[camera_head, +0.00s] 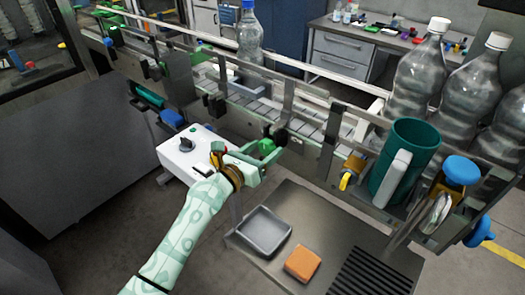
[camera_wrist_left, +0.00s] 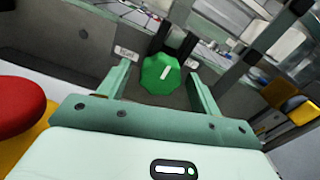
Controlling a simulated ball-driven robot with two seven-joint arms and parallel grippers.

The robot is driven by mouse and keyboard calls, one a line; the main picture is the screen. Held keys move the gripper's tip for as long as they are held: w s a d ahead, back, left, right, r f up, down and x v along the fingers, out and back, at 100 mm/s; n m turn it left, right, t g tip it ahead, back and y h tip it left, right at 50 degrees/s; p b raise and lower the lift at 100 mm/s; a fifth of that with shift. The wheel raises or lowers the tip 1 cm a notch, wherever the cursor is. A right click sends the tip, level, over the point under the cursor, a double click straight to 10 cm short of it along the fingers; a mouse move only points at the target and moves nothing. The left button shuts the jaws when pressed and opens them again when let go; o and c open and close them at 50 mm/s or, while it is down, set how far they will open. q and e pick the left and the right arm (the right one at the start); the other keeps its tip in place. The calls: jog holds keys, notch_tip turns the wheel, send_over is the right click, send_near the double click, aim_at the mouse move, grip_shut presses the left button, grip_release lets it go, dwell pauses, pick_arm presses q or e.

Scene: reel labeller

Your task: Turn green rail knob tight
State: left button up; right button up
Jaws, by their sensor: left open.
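The green rail knob (camera_wrist_left: 161,74) has a pale line on its face and shows between the fingers of my left gripper (camera_wrist_left: 158,88) in the left wrist view. The fingers are open, with a visible gap to the knob on each side. I cannot tell how deep the knob sits between them. In the head view my left gripper (camera_head: 264,160) reaches in at the conveyor's front rail, and the green knob (camera_head: 266,146) shows at its fingertips. My right gripper is not in view.
A white control box (camera_head: 180,148) with a dark knob stands left of the gripper. A grey tray (camera_head: 264,230) and an orange block (camera_head: 302,264) lie on the plate below. A green mug (camera_head: 412,150) and large bottles (camera_head: 418,75) are at the right. A blue-capped bottle (camera_head: 249,38) stands on the conveyor.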

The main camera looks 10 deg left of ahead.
pick_arm(q)
jog(key=c, duration=1)
jog(key=shift+o, duration=0.2)
jog(key=shift+m, duration=0.3)
jog(key=m, duration=0.2)
jog(key=shift+m, duration=2.1)
jog(key=o, duration=1)
jog(key=shift+c, duration=0.2)
